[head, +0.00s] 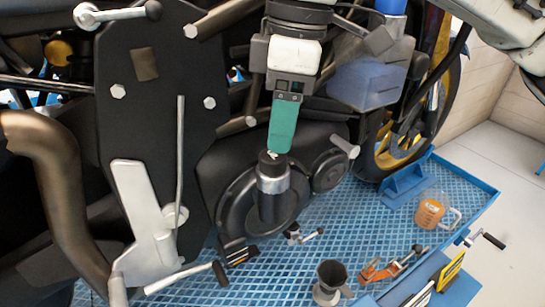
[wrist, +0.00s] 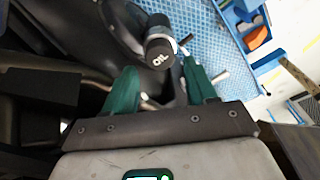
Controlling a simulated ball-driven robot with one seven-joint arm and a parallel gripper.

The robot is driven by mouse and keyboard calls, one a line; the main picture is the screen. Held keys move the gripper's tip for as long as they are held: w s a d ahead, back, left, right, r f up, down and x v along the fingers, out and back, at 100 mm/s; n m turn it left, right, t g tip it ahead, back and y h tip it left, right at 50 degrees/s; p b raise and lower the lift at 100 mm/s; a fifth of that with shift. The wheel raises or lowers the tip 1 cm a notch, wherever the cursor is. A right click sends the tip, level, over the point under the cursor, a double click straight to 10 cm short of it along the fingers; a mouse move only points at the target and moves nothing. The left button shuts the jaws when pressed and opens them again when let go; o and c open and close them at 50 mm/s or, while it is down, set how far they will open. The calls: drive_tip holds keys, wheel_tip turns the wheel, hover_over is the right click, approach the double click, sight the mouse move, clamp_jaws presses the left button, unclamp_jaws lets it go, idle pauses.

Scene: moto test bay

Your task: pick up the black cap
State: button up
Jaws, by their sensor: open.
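The black cap (head: 269,165) sits on top of an upright dark cylinder with a silver band, beside the round engine cover. In the wrist view the cap (wrist: 157,55) shows its round top with "OIL" in white letters. My gripper (head: 279,150) has green fingers and is just above the cap in the head view, its tips partly covering the cap's top. In the wrist view my gripper (wrist: 160,70) is open, with one finger on each side of the cap's line. The cap lies around the fingertips. I cannot tell whether they touch it.
A black motorcycle frame plate (head: 150,120) stands close on the left. A blue grid mat (head: 340,225) lies below. A silver-and-black cup (head: 331,280), an orange-handled clamp (head: 385,268) and a clear jug (head: 432,212) with orange content stand on the right.

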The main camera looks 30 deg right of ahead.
sight(273, 155)
drive_tip(key=shift+w+a+f+p, duration=0.1)
drive_tip(key=shift+a+f, duration=0.05)
drive_tip(key=shift+f, duration=0.6)
drive_tip(key=shift+w+a+f+p, duration=0.1)
drive_tip(key=shift+f, duration=0.65)
drive_tip(key=shift+w+a+f+p, duration=0.1)
drive_tip(key=shift+a+f, duration=0.05)
drive_tip(key=shift+f, duration=0.6)
clamp_jaws()
drive_tip(key=shift+r, duration=0.15)
